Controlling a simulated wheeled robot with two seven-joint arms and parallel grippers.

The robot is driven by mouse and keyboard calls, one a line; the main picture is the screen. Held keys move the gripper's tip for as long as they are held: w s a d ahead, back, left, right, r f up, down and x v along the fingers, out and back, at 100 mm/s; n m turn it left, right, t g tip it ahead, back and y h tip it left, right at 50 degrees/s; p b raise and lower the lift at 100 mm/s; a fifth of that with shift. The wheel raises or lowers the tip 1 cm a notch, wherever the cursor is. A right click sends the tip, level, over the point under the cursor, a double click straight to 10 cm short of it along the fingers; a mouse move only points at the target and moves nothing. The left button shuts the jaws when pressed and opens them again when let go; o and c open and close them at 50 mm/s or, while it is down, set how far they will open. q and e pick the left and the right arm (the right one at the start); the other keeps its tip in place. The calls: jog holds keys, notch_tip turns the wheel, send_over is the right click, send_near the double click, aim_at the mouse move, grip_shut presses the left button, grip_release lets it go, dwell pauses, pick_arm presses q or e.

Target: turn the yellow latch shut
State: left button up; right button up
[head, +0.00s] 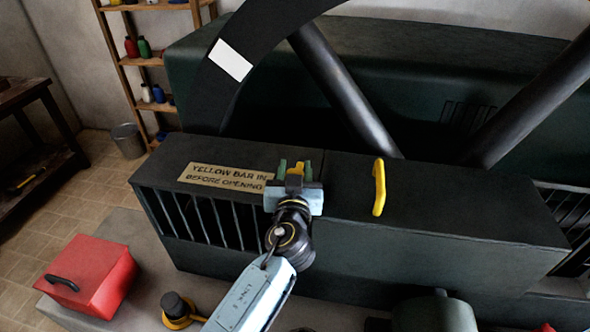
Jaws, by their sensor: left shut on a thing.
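The yellow latch (296,167) shows as a small yellow piece on the dark green housing, just left of the seam between its two panels. My left gripper (295,172) reaches up to it from below, with its green fingertips on either side, and is shut on it. The gripper hides most of the latch, so its full angle cannot be told. A yellow bar-shaped handle (379,187) stands on the right panel, apart from the gripper. My right gripper is not in view.
A sign (226,175) reading "YELLOW BAR IN BEFORE OPENING" lies left of the gripper. A large black spoked wheel (215,95) rises behind the housing (440,210). A red box (92,277) stands lower left. Shelves (125,60) and a bucket (128,140) are farther back.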

pick_arm(q)
jog(key=shift+h, duration=0.3)
jog(key=m+h+p, duration=0.1)
jog(key=m+h, duration=0.1)
jog(key=shift+r+h, duration=0.1)
jog(key=shift+h, duration=0.2)
jog(key=m+h, duration=0.1)
jog(key=h, duration=0.1)
jog(key=m+g+h+p, duration=0.1)
jog(key=shift+d+m+g+h, duration=0.2)
jog(key=shift+m+g+h, duration=0.1)
jog(key=shift+m+h, duration=0.1)
jog(key=m+g+h, duration=0.4)
jog(key=h, duration=0.1)
jog(key=shift+s+d+h, duration=0.1)
jog(key=shift+d+h, duration=0.1)
jog(key=shift+h, duration=0.1)
jog(key=shift+s+d+m+g+h, duration=0.1)
jog(key=shift+m+g+h, duration=0.55)
jog(key=shift+g, duration=0.2)
jog(key=shift+s+d+m+g+h, duration=0.1)
jog(key=shift+m+g+h, duration=0.45)
jog(key=shift+m+g, duration=0.25)
jog(key=shift+g, duration=0.35)
jog(key=shift+s+m, duration=0.1)
jog(key=shift+m, duration=0.15)
jog(key=o, duration=1)
